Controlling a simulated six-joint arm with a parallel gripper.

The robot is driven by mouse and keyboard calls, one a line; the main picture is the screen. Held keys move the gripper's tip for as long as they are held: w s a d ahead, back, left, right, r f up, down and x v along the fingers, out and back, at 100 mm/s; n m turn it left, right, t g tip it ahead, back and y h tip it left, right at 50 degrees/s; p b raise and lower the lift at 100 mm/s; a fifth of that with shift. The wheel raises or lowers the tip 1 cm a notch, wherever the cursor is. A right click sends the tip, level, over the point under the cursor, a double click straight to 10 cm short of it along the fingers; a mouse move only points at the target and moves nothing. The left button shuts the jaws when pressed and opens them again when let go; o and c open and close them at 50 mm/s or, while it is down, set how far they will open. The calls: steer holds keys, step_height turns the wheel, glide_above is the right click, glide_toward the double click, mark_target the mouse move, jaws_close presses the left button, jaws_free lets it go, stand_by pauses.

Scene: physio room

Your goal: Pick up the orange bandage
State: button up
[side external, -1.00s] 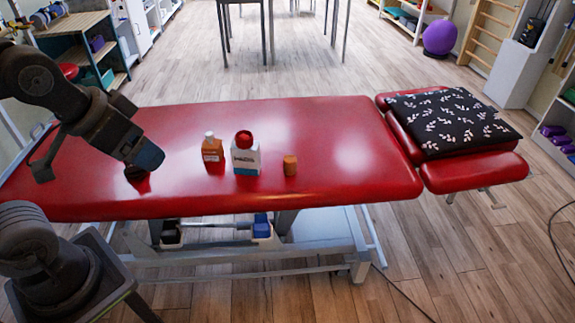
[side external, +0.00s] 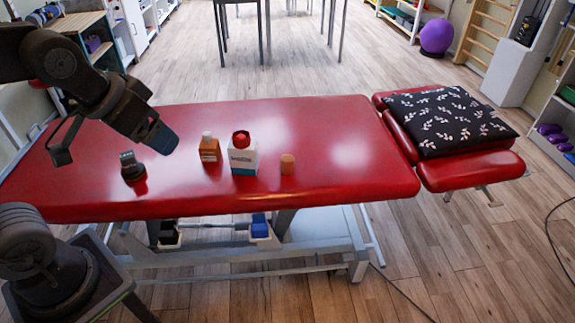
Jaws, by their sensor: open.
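The orange bandage (side external: 287,164) is a small upright roll on the red treatment table (side external: 330,150). It stands to the right of a white box and touches nothing. My gripper (side external: 163,139) is above the left part of the table, to the left of the bandage and well apart from it. It is open and holds nothing that I can see. Its fingers are small and hard to make out in this view.
Left of the bandage stand the white box (side external: 243,160) with a red round thing (side external: 241,139) on top and an orange-brown bottle (side external: 209,150) with a white cap. A dark object (side external: 132,168) is below my gripper. A patterned cushion (side external: 450,120) lies on the headrest.

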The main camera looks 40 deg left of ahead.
steer(key=w+a+f+n, duration=0.1)
steer(key=w+f, duration=0.1)
steer(key=w, duration=1.2)
steer(key=y, duration=0.1)
glide_above(287, 159)
steer(key=s+d, duration=0.1)
steer(key=s, duration=0.8)
step_height(287, 159, down, 15)
steer(key=shift+n, duration=0.5)
steer(key=x, duration=1.6)
steer(key=shift+w+d+f, duration=0.1)
steer(key=shift+d+f, duration=0.25)
steer(key=shift+f, duration=0.1)
steer(key=shift+x, duration=3.05)
steer(key=shift+d+f, duration=0.1)
steer(key=c, duration=1)
